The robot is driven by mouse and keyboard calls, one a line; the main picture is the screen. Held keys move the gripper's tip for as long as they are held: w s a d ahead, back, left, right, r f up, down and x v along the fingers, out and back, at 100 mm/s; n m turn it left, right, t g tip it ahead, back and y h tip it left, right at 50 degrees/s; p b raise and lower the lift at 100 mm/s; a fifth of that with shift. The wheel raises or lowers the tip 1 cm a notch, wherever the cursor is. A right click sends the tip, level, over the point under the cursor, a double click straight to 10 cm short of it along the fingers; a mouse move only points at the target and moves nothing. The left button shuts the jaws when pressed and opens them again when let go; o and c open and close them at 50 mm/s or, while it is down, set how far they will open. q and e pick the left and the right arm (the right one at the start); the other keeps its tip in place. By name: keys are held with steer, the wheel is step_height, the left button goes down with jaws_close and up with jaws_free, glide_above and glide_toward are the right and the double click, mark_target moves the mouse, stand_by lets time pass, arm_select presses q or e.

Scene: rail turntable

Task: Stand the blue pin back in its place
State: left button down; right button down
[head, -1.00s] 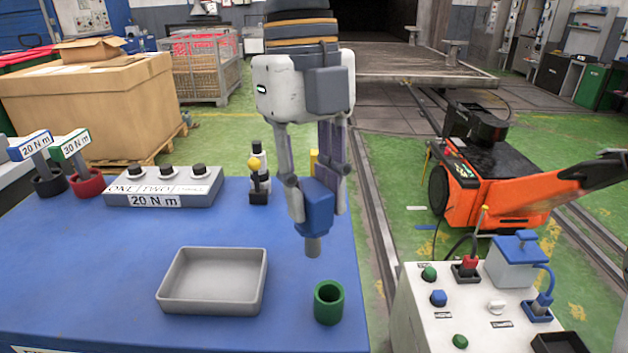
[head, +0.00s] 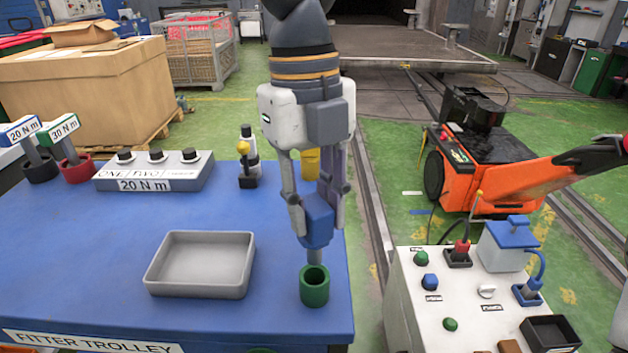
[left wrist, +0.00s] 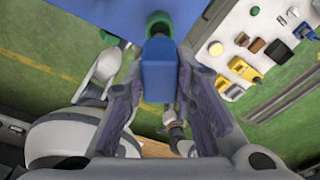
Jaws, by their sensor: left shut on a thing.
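The blue pin has a blue block-shaped head (head: 317,222) and a short grey shank (head: 315,257) pointing down. My left gripper (head: 317,218) is shut on the blue head and holds the pin nearly upright. The shank's lower end shows at the far rim of the green cup (head: 314,292); I cannot tell whether it is above the opening or just behind it. In the left wrist view the blue head (left wrist: 159,72) is between the fingers, with the green cup (left wrist: 159,20) just beyond and its shank hidden. My right gripper is not seen.
A grey tray (head: 201,289) lies left of the cup on the blue trolley top (head: 85,250). A grey block with black knobs (head: 153,172), a small yellow-topped item (head: 246,165) and a yellow object (head: 310,164) stand farther back. A white control box (head: 455,300) is to the right.

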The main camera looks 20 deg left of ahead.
mark_target(314, 248)
arm_select(q)
steer(key=shift+f, duration=0.7)
steer(key=shift+f, duration=2.8)
stand_by(0.4)
steer(key=c, duration=1.2)
jaws_free()
steer(key=shift+c, duration=0.2)
steer(key=r, duration=0.8)
steer(key=w+a+r, duration=0.1)
steer(key=r, duration=0.3)
